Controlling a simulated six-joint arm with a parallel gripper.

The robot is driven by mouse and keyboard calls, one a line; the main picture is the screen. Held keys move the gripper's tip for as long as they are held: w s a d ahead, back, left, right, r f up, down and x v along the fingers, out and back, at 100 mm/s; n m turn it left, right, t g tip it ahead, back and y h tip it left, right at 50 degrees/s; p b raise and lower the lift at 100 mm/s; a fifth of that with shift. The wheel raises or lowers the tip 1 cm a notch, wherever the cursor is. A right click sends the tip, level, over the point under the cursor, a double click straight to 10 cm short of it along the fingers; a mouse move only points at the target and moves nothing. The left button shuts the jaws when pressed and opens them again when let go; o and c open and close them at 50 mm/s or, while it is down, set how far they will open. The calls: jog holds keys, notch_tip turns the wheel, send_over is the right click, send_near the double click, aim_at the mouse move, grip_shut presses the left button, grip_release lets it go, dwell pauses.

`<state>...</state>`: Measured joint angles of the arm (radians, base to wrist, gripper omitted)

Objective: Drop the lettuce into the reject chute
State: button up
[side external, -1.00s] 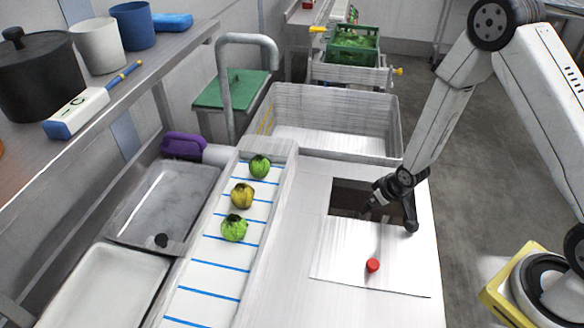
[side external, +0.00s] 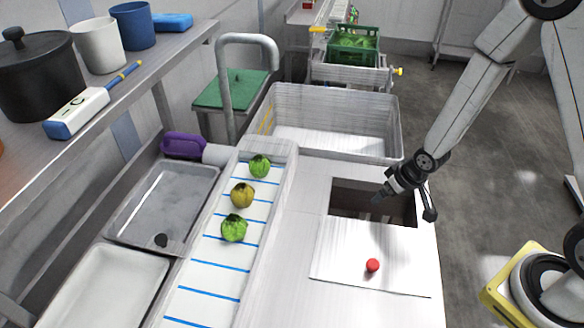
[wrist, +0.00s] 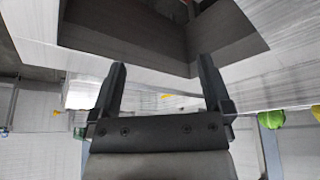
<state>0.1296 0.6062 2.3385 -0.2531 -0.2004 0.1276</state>
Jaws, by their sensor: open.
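Three round lettuce heads lie on the blue-striped white belt in the side view: a green one (side external: 260,166) at the far end, a yellowish one (side external: 242,195) in the middle and a green one (side external: 234,228) nearest. The reject chute appears to be the dark rectangular opening (side external: 346,194) in the white worktop; its inside is mostly dark. My gripper (side external: 378,199) is over the opening, well right of the belt. The wrist view shows my gripper (wrist: 160,80) with fingers apart and nothing between them. A green head (wrist: 271,119) shows at that view's right edge.
A red button (side external: 372,265) sits on a white plate (side external: 335,262) in front of the opening. A large grey bin (side external: 330,108) stands behind. Two trays lie left of the belt.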

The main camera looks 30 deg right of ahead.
jog(key=shift+s+r, duration=0.15)
jog(key=shift+r, duration=0.1)
dwell(0.4)
jog(key=s+a+r+g, duration=0.2)
jog(key=s+a+r, duration=0.2)
jog(key=s+r, duration=0.4)
jog(key=w+v, duration=0.1)
jog(key=v, duration=0.2)
jog(key=shift+s+r, duration=0.2)
jog(key=shift+r, duration=0.3)
